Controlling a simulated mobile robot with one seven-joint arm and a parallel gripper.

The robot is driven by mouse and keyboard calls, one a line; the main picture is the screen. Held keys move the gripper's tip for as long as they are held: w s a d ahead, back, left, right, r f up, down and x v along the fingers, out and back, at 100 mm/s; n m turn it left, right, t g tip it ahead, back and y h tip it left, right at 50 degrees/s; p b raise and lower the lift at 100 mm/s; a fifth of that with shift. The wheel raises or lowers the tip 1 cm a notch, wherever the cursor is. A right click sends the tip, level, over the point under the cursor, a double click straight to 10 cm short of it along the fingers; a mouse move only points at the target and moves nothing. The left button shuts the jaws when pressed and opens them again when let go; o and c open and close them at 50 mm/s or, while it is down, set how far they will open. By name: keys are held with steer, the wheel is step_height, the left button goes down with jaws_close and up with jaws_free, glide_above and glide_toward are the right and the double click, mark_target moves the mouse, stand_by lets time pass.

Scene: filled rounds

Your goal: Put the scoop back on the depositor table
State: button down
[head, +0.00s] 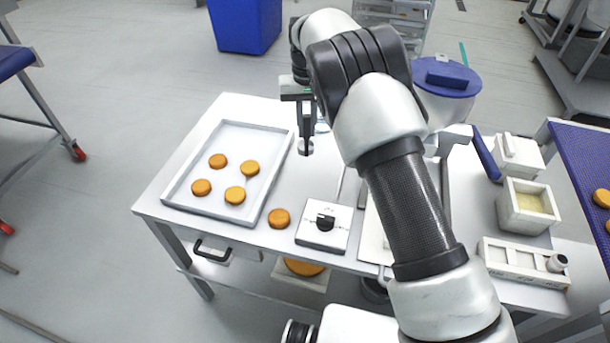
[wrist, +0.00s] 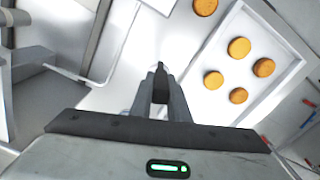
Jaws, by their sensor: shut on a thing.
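My gripper (head: 306,140) points down over the white table (head: 322,182), just right of the tray. It is shut on a small dark grey thing, which I take to be the scoop (wrist: 160,88). It shows only as a narrow piece between the fingers in the wrist view; most of it is hidden. In the head view I cannot tell it apart from the fingertips. A blue-lidded hopper (head: 446,78) stands at the table's back right, partly behind my arm.
A white tray (head: 168,192) holds several orange rounds; another round (head: 279,218) lies beside it. A control box with a black knob (head: 325,220) sits at the front edge. White containers (head: 528,208) and a blue handle (head: 487,158) are at the right.

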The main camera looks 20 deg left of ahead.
mark_target(306, 153)
step_height(306, 153, down, 10)
steer(key=shift+a+r, duration=0.1)
steer(key=shift+a, duration=0.05)
stand_by(0.3)
steer(key=shift+f, duration=0.2)
steer(key=c, duration=1.7)
jaws_free()
